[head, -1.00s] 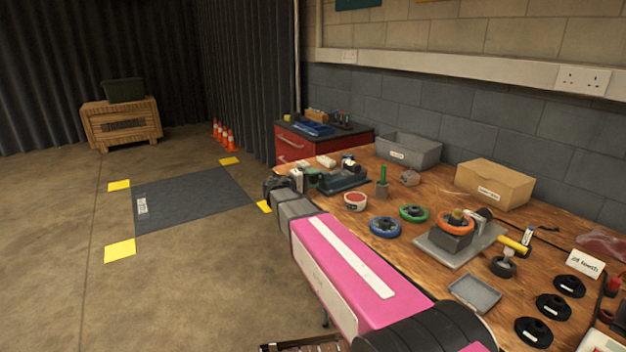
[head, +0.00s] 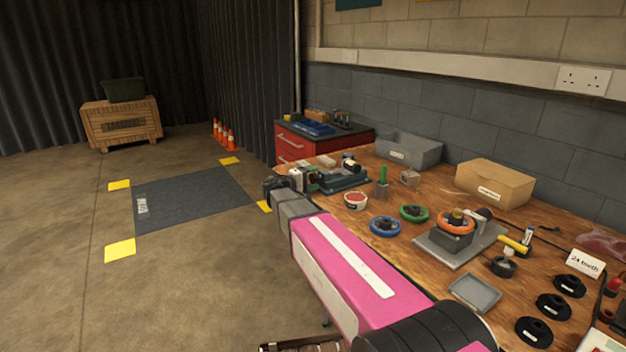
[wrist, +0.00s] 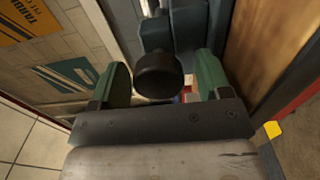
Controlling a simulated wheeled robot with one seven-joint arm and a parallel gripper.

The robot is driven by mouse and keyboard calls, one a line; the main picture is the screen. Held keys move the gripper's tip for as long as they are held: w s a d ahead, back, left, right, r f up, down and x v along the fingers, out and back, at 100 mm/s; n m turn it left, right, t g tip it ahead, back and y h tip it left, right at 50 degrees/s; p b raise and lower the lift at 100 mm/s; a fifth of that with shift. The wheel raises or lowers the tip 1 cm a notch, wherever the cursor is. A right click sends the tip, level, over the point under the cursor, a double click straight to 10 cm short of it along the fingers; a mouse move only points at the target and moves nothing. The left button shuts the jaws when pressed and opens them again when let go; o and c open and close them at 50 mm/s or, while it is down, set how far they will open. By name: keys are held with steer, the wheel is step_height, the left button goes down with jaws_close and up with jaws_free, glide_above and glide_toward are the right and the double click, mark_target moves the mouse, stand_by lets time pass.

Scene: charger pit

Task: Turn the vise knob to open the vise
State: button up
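The vise (head: 346,180) is a dark blue-grey tool on the far left end of the wooden bench. In the wrist view its body (wrist: 185,30) fills the top middle. The round black vise knob (wrist: 158,76) faces the wrist camera between the two green fingers. My gripper (wrist: 163,64) is open, with one finger on each side of the knob. A gap shows on both sides, clearer on the right, so the fingers look apart from the knob. In the head view my gripper (head: 304,180) is at the vise's left end, and the knob is hidden there.
Near the vise stand a white-rimmed cup of red stuff (head: 356,200), a green-handled tool (head: 382,182) and a grey bin (head: 408,150). Blue (head: 385,226) and green (head: 413,212) rings lie nearer. A red drawer cabinet (head: 297,147) is behind. The floor at left is open.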

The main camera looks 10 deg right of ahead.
steer(key=v, duration=1)
steer(key=shift+a, duration=0.4)
